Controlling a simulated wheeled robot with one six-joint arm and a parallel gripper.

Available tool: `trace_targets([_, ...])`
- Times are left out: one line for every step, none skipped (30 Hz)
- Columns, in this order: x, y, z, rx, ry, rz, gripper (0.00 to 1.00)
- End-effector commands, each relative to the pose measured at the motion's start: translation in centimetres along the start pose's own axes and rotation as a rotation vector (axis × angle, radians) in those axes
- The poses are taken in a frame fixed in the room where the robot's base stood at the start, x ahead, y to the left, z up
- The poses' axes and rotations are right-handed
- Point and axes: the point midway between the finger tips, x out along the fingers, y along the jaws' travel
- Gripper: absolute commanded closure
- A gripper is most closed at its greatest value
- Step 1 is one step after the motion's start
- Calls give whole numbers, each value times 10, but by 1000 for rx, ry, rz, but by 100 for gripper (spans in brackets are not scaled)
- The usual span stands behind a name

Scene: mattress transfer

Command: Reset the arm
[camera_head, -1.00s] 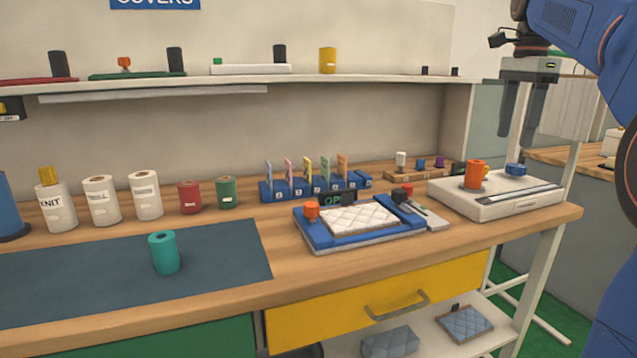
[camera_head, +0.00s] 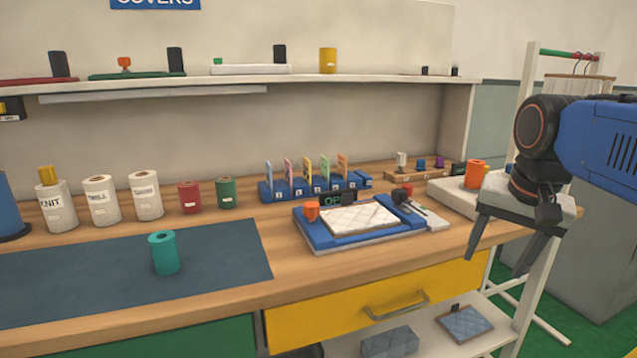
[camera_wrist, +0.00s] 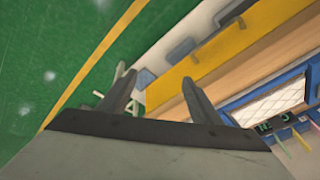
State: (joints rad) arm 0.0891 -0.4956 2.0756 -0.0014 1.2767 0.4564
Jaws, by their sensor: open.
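My gripper (camera_head: 503,248) hangs at the right in the head view, beside the front right corner of the workbench (camera_head: 455,240). Its two dark fingers point down and are spread apart, with nothing between them. The fingers also show in the wrist view (camera_wrist: 160,98), apart and empty, with the yellow drawer and green floor beyond. My arm comes in from the right edge in the head view. It hides part of the white machine with the orange cylinder (camera_head: 474,174) on it.
A blue tray (camera_head: 320,240) holds a white quilted mattress (camera_head: 360,219) on the bench. A teal roll (camera_head: 164,253) stands on the dark mat (camera_head: 90,285). Quilted pads lie on the lower shelf (camera_head: 440,345). A garment rack (camera_head: 532,75) stands behind my arm.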

Motion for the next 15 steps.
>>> trace_targets([12, 5, 19, -59, 11, -9, 42])
trace_targets([20, 8, 29, -94, 17, -14, 42])
trace_targets([30, 12, 41, -141, 28, -20, 42])
trace_targets([38, 14, 50, -177, 36, -25, 42])
trace_targets([46, 17, 60, -214, 43, -29, 42])
trace_targets([57, 21, 72, -260, 53, -35, 42])
trace_targets([65, 24, 81, -294, 61, -38, 42])
trace_targets([73, 27, 89, -326, 68, -42, 42])
trace_targets([83, 31, 100, -367, 77, -46, 42])
trace_targets([89, 33, 107, -396, 84, -49, 42])
trace_targets([96, 36, 113, -422, 90, -51, 42])
trace_targets([103, 39, 121, -453, 97, -54, 42])
trace_targets([108, 41, 126, -472, 102, -55, 42])
trace_targets([112, 42, 130, -490, 108, -57, 42])
trace_targets([118, 44, 134, -508, 111, -58, 42])
